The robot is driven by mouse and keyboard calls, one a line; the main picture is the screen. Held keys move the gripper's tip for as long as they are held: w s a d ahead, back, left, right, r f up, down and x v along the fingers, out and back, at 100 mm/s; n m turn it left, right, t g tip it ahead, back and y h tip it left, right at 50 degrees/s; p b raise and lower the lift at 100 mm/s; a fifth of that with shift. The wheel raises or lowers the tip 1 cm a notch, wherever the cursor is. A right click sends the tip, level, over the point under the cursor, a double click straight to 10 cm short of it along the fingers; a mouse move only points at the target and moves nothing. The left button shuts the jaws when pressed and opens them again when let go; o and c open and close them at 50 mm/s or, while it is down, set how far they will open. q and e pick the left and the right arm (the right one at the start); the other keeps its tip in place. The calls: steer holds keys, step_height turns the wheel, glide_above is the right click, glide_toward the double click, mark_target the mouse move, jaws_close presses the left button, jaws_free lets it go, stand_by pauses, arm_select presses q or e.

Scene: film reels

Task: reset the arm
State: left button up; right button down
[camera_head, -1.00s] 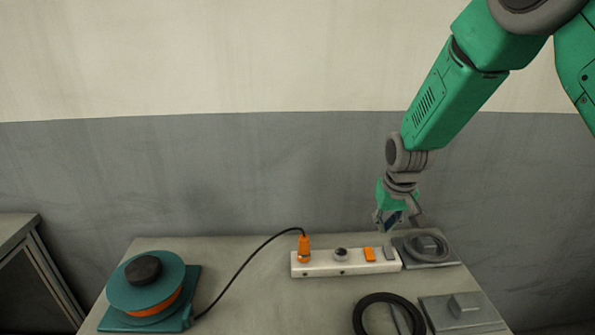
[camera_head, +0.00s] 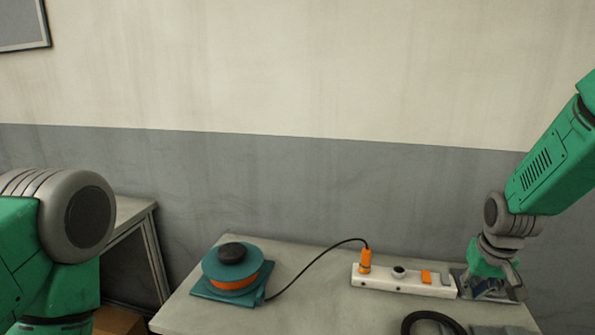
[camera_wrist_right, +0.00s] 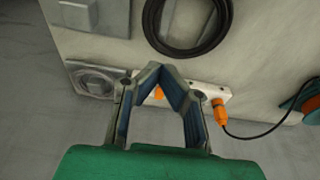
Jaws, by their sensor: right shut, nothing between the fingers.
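My right gripper (camera_head: 491,290) is at the right end of the white power strip (camera_head: 405,281), over or in front of a grey plate whose middle it hides. In the right wrist view its two fingers (camera_wrist_right: 160,76) bend in and meet at the tips, with nothing between them. My left arm shows at the left edge of the head view, with its gripper outside the picture.
An orange plug (camera_head: 365,262) stands in the strip, its black cable running to a teal and orange reel (camera_head: 232,270). A black ring (camera_wrist_right: 185,51) and grey plates (camera_wrist_right: 91,80) lie on the table. The table's front middle is clear.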

steer(key=shift+g, duration=0.3)
steer(key=s+f, duration=0.1)
steer(key=f, duration=0.1)
steer(key=s+f, duration=0.1)
steer(key=f, duration=0.1)
steer(key=s+a+f, duration=0.1)
steer(key=f, duration=0.2)
steer(key=shift+s+a, duration=0.1)
steer(key=shift+s, duration=0.1)
arm_select(q)
steer(key=shift+w+f+b, duration=0.2)
steer(key=shift+f+b, duration=0.7)
arm_select(e)
steer(key=s+a+f+n, duration=0.1)
steer(key=s+f, duration=0.4)
steer(key=s, duration=0.5)
steer(key=s+a+f+n, duration=0.1)
steer(key=s+a+f, duration=0.2)
steer(key=s, duration=0.7)
steer(key=s+a+f+n+g, duration=0.1)
steer(key=s+a+f, duration=0.2)
steer(key=s+f, duration=0.5)
steer(key=s, duration=0.2)
steer(key=shift+s+y, duration=0.3)
steer(key=shift+s, duration=0.05)
